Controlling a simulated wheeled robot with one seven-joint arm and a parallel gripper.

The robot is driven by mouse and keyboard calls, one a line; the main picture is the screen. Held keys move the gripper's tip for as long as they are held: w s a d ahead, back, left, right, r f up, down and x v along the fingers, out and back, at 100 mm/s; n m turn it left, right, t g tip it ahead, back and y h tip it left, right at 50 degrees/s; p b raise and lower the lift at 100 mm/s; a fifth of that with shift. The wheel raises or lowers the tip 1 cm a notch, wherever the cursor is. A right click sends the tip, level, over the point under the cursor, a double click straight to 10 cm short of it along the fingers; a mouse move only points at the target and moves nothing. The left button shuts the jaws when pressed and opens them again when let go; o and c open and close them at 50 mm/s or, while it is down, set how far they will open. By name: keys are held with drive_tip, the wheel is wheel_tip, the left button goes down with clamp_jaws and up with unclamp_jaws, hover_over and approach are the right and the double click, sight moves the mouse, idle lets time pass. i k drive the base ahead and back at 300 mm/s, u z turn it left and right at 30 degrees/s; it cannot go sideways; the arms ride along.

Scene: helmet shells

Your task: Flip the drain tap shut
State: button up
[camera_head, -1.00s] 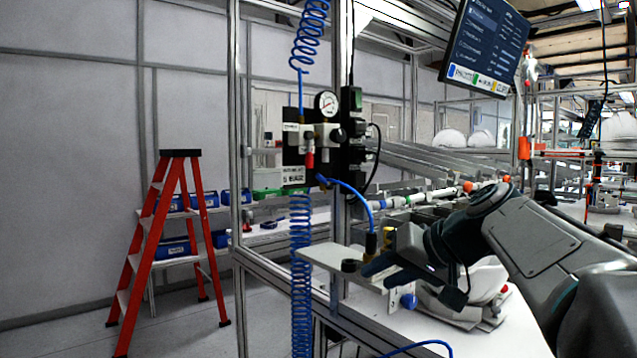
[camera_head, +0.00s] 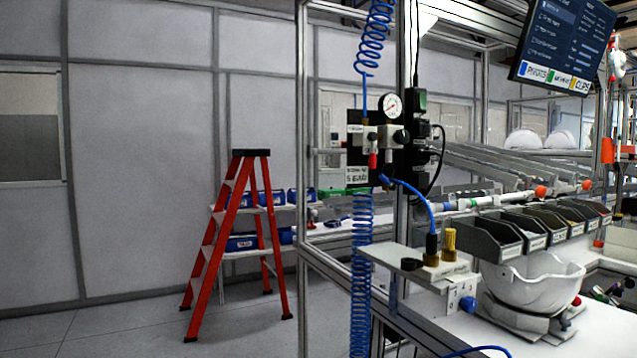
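An air regulator unit (camera_head: 378,135) with a round gauge (camera_head: 390,106) is mounted on the aluminium post of the workstation. A small red part (camera_head: 372,160) hangs under its left side and looks like the drain tap; its open or shut position is too small to tell. My gripper and arm are not in view.
A coiled blue hose (camera_head: 361,280) hangs in front of the frame, below the regulator.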

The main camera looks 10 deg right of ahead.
sight(385, 180)
drive_tip(key=u, duration=1.7)
drive_tip(key=i, duration=1.05)
drive_tip(key=z, duration=2.65)
drive_tip(key=i, duration=0.3)
drive_tip(key=z, duration=0.2)
